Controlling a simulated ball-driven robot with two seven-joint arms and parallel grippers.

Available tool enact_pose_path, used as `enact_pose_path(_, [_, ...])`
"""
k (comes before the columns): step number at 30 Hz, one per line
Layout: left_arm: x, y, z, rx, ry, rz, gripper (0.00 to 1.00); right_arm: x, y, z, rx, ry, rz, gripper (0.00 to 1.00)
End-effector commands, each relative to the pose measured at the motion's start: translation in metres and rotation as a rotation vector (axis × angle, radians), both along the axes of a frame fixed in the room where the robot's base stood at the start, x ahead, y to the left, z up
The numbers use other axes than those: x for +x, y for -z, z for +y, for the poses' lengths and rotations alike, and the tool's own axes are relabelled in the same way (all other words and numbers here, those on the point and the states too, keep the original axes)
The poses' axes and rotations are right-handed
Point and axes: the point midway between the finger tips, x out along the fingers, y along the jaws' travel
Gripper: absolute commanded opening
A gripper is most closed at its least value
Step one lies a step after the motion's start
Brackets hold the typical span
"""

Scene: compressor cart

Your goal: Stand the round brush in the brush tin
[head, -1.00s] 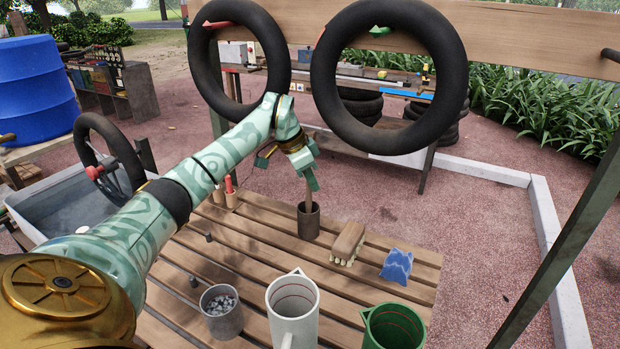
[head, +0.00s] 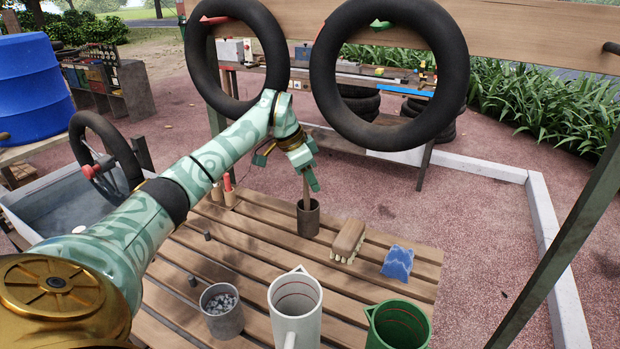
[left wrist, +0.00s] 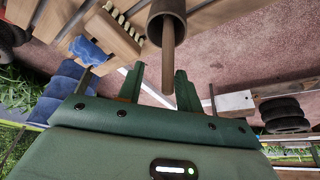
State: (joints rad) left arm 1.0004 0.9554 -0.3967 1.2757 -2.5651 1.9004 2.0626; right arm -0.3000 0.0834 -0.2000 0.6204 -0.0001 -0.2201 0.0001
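The dark brown brush tin (head: 308,220) stands upright on the slatted table. The round brush (head: 306,190) stands in it with its wooden handle up, close to upright. Its head is hidden inside the tin. In the left wrist view the handle (left wrist: 168,55) comes out of the tin's mouth (left wrist: 166,14) and its end lies between my fingers. My left gripper (head: 290,170) is just above the tin around the handle's top. Its fingers (left wrist: 158,84) are apart, with a clear gap beside the handle. My right gripper is in neither view.
A scrubbing brush (head: 348,238) and a blue sponge (head: 397,263) lie right of the tin. A grey tin of stones (head: 222,312), a white jug (head: 296,298) and a green jug (head: 398,326) stand nearer. Two black tyres (head: 392,135) hang behind.

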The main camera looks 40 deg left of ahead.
Motion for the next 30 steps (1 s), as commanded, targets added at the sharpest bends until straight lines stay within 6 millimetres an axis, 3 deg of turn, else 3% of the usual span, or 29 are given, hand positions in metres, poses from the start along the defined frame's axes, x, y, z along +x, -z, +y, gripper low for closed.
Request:
enact_pose_path(9, [-0.024, -0.073, 0.014, 0.003, -0.002, -0.008, 0.35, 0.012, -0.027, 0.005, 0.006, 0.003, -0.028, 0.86])
enact_pose_path(15, [-0.035, -0.102, 0.019, 0.001, -0.002, -0.005, 0.35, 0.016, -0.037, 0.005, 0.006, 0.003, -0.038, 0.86])
enact_pose_path(30, [-0.039, -0.108, 0.021, 0.000, 0.000, -0.002, 0.35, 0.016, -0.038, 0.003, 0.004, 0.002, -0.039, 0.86])
